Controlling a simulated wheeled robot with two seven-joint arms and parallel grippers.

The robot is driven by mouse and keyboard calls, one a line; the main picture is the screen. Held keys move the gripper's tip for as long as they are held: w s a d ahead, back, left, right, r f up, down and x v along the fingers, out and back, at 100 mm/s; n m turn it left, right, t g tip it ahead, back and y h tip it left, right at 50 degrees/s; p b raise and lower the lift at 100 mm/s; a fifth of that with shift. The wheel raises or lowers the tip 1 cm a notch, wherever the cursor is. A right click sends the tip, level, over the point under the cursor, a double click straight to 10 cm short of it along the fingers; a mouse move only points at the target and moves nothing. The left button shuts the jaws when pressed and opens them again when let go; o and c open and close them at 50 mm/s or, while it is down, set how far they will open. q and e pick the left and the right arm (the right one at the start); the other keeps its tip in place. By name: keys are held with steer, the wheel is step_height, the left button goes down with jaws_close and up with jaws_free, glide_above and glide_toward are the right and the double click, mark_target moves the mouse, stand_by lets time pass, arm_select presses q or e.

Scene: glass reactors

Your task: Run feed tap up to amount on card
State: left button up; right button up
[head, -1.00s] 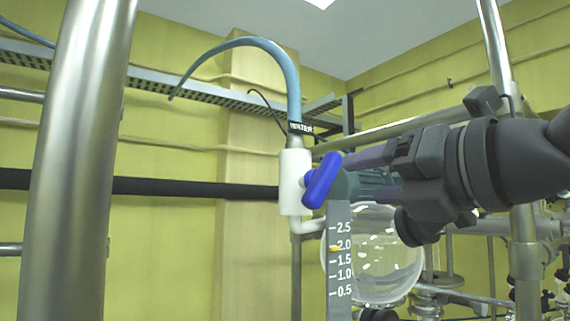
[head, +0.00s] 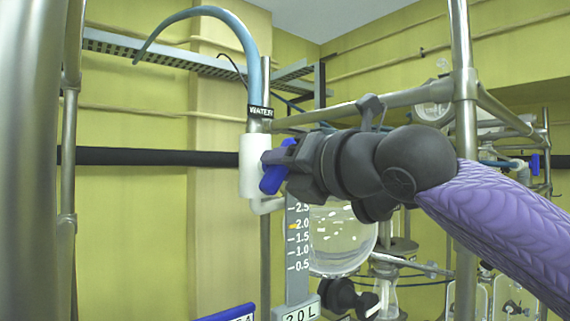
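The feed tap has a white body (head: 252,165) under a black "WATER" label. Its blue handle (head: 272,180) sits on the right side, tilted, partly hidden by my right gripper (head: 283,158). The gripper's fingertips are at the handle; whether they are closed on it is not clear. A grey scale (head: 298,285) below the tap reads 0.5 to 2.5, with an orange mark (head: 293,226) at 2.0. A card (head: 300,312) at the bottom appears to read 2.0 L. A round glass vessel (head: 340,240) stands behind the scale; its liquid level is unclear. My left gripper is out of view.
A blue hose (head: 252,50) rises from the tap and arches left. Metal posts (head: 463,150) and a rail (head: 350,110) frame the area. A blue bar (head: 228,313) with a label shows at the bottom. More glassware stands at the right.

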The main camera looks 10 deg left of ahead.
jaws_close()
steer(key=shift+m, duration=0.4)
steer(key=m, duration=0.4)
steer(key=shift+m, duration=0.4)
steer(key=m, duration=0.5)
steer(key=shift+m, duration=0.4)
steer(key=shift+o, duration=2.3)
jaws_free()
steer(key=shift+d, duration=0.1)
